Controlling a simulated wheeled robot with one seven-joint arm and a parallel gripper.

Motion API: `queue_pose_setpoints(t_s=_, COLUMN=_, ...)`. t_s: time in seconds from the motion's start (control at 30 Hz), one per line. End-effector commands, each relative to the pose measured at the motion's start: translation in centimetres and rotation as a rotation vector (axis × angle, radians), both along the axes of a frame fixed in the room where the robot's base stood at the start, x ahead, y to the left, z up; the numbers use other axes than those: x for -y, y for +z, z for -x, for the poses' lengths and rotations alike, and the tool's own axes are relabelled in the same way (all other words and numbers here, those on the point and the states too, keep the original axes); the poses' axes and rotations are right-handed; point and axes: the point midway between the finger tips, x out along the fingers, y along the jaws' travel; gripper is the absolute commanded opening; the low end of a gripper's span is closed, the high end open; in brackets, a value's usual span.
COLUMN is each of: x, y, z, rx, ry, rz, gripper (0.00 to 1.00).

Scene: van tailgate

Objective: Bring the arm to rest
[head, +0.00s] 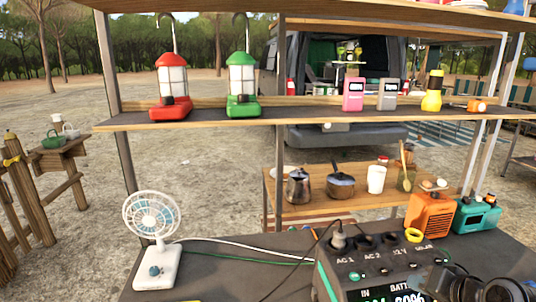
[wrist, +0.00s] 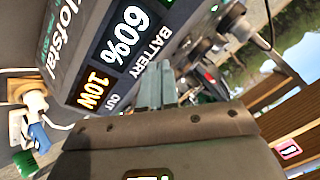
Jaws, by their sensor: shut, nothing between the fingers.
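My gripper (wrist: 156,88) shows in the wrist view with its grey fingers together and nothing between them. It is close in front of the power station (wrist: 85,50), whose display reads 60% battery and 10W out. I cannot make out the gripper's fingers in the head view.
A white fan (head: 155,245) stands left of the power station, with cables between them. An orange heater-like box (head: 430,215) and a teal box (head: 477,216) stand to the right. A shelf (head: 225,122) above holds lanterns, radios and a torch.

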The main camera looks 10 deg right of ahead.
Motion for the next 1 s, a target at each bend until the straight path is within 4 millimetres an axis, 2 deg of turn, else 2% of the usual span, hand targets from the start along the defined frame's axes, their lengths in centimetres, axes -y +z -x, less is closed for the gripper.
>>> queue_pose_setpoints(t_s=0.03, x=-1.7, y=-1.4, z=1.0, rx=0.008, ry=0.002, rz=-0.001, gripper=0.00)
queue_pose_setpoints(t_s=0.2, x=-6.7, y=-4.8, z=5.2, rx=0.058, ry=-0.011, rz=0.030, gripper=0.00)
queue_pose_setpoints(t_s=0.37, x=-10.5, y=-7.0, z=10.2, rx=0.101, ry=-0.022, rz=0.081, gripper=0.00)
queue_pose_setpoints(t_s=0.5, x=-13.1, y=-7.9, z=15.2, rx=0.134, ry=-0.024, rz=0.139, gripper=0.00)
queue_pose_setpoints(t_s=0.67, x=-15.2, y=-7.8, z=21.3, rx=0.169, ry=-0.012, rz=0.222, gripper=0.00)
queue_pose_setpoints(t_s=0.77, x=-16.1, y=-7.2, z=25.1, rx=0.193, ry=0.004, rz=0.281, gripper=0.00)
queue_pose_setpoints(t_s=1.0, x=-17.0, y=-3.6, z=33.7, rx=0.259, ry=0.074, rz=0.436, gripper=0.00)
